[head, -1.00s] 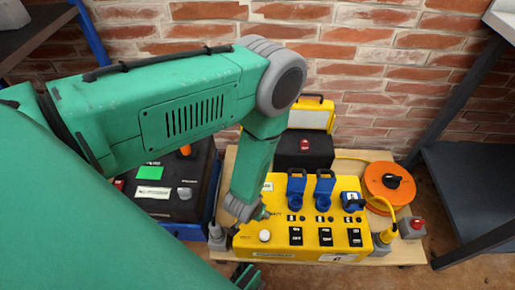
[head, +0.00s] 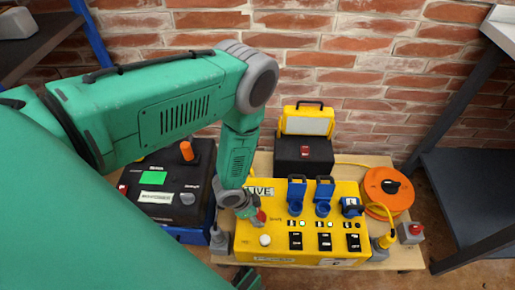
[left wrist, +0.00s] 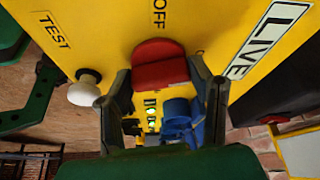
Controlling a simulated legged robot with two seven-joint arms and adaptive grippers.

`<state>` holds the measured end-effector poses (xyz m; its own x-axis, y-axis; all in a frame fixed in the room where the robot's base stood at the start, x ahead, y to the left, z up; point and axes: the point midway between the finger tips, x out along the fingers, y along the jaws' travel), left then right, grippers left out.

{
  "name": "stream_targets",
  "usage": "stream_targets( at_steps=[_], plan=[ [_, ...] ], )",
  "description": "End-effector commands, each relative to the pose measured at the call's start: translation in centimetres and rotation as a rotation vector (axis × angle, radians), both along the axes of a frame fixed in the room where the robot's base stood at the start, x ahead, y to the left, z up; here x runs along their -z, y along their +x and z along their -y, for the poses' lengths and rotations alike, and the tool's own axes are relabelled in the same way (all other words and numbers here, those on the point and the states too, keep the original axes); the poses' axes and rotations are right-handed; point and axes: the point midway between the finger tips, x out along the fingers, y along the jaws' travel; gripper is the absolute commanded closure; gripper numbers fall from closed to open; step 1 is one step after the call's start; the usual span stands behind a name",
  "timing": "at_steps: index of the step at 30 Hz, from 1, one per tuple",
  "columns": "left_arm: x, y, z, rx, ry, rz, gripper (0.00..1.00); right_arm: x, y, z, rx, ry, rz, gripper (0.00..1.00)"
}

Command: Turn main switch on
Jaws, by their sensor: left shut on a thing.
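The yellow panel box (head: 282,245) stands on the table; its LIVE label (head: 259,191) shows at the upper left. The main switch is a red handle (left wrist: 160,52), partly visible in the head view (head: 261,216). In the left wrist view the word OFF is beside it. My left gripper (left wrist: 160,76) is shut on the red handle, one finger on each side; in the head view it is at the box's left part (head: 252,212). Green lamps (left wrist: 151,114) glow on the panel. A dark green part at the bottom edge, probably my right gripper (head: 247,278), is mostly cut off.
A white knob (head: 265,240) by TEST is close to my left gripper. Blue plugs (head: 297,193) stand on the panel to the right. A black case (head: 170,185) is at left, an orange cable reel (head: 388,190) at right, and a yellow work lamp (head: 307,122) behind.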

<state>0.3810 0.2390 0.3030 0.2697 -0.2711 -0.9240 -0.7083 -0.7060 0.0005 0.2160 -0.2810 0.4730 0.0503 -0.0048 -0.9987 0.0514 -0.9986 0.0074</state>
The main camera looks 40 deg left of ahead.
Motion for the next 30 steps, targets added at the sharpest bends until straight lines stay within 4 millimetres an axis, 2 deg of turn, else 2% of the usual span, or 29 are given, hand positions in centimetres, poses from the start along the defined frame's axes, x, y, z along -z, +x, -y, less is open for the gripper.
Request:
stream_targets(
  at_steps=[12,30],
  plan=[
    [0.06,0.07,-0.03,0.212,-0.001,-0.001,0.81,0.35,-0.01,0.0,0.0,0.0,0.0,1.0],
    [0.03,0.11,-0.1,0.251,0.001,0.001,0.81,0.39,-0.01,0.0,0.0,0.0,0.0,1.0]
  ],
)
